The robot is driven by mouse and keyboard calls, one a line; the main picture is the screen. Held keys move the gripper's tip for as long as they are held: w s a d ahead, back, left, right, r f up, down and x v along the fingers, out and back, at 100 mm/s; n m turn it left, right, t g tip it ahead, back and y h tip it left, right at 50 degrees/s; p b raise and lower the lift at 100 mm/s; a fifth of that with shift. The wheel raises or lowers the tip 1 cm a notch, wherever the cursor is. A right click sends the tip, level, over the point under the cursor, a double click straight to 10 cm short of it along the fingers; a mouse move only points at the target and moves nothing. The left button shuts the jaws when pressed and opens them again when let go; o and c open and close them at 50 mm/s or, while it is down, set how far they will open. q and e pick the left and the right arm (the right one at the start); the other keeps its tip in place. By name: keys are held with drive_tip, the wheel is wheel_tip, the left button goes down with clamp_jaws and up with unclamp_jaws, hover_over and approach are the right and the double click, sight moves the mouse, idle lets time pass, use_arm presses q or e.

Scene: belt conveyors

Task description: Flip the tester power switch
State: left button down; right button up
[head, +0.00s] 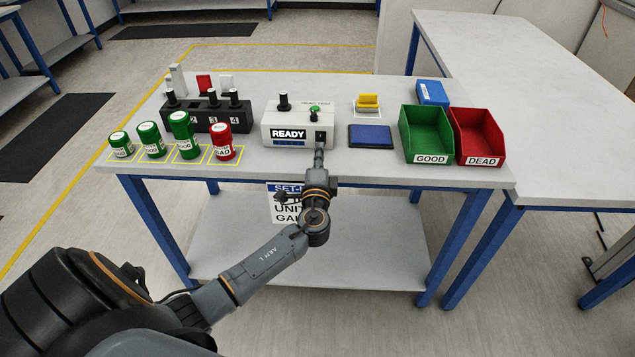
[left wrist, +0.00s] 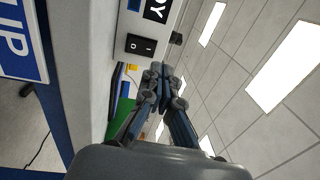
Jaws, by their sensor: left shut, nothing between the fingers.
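The tester (head: 270,122) is a white box with a READY display, standing on the table near its front edge. Its power switch (head: 320,136) is a small black rocker at the right of the front face. In the left wrist view, the switch (left wrist: 140,45) shows its I and O marks and is unobstructed. My left gripper (head: 319,150) is shut and empty, just in front of and below the switch. In the left wrist view, its closed fingertips (left wrist: 162,72) lie beside the switch with a visible gap. My right gripper is not in view.
A blue pad (head: 370,136) and a yellow block (head: 367,102) lie right of the tester. A green GOOD bin (head: 406,140) and a red DEAD bin (head: 490,125) stand farther right. A black numbered rack (head: 207,117) and several canisters (head: 182,137) stand left.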

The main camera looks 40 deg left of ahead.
use_arm(q)
drive_tip(key=shift+s+d, duration=0.3)
drive_tip(key=shift+s, duration=0.2)
drive_tip(key=b+v, duration=0.1)
drive_tip(key=v, duration=0.6)
drive_tip(key=shift+r, duration=0.6)
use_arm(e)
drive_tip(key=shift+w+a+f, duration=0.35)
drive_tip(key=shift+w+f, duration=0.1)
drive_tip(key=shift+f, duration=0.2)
use_arm(q)
drive_tip(key=shift+s, duration=0.1)
